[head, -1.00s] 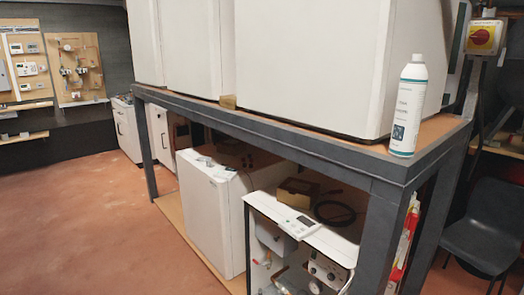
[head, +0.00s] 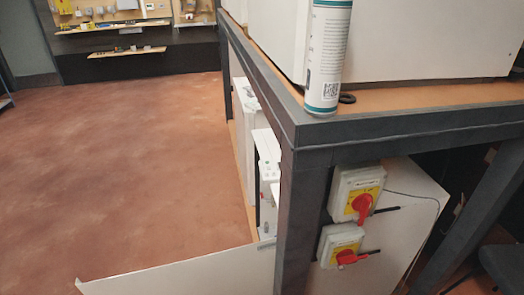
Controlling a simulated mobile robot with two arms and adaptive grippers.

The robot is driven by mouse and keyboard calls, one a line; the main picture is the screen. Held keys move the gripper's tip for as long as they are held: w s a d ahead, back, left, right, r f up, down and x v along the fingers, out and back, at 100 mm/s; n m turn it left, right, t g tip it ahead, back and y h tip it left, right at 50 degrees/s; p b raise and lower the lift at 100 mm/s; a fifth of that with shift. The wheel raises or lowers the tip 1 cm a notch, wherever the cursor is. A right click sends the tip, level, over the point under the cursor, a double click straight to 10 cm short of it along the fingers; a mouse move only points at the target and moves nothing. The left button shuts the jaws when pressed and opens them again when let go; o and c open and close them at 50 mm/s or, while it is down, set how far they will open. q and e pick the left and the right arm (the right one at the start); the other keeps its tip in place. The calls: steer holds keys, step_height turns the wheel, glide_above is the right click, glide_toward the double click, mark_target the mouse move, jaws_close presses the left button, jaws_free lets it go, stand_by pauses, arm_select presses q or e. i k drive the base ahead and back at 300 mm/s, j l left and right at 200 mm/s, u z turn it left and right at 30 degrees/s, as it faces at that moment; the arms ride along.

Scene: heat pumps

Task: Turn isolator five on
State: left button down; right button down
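Two isolator switches are mounted one above the other at the end of the bench, beside its dark leg, in the head view. The upper isolator (head: 345,186) has a yellow plate and a red rotary knob (head: 362,207). The lower isolator (head: 327,250) also has a yellow plate and a red knob (head: 352,257), which looks turned at a different angle from the upper one. Their labels are too small to read, so I cannot tell which is isolator five or whether either is on. Neither of my grippers is in view.
The dark metal bench frame (head: 400,140) stands close by. A white spray can (head: 327,60) stands on its top corner beside large white units. A white panel (head: 190,275) juts across the bottom. Open red floor (head: 130,160) lies to the left. A dark chair is partly visible at bottom right.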

mark_target(346, 257)
steer(key=k+l, duration=0.1)
steer(key=l, duration=0.55)
steer(key=k+l, duration=0.1)
steer(key=l, duration=0.6)
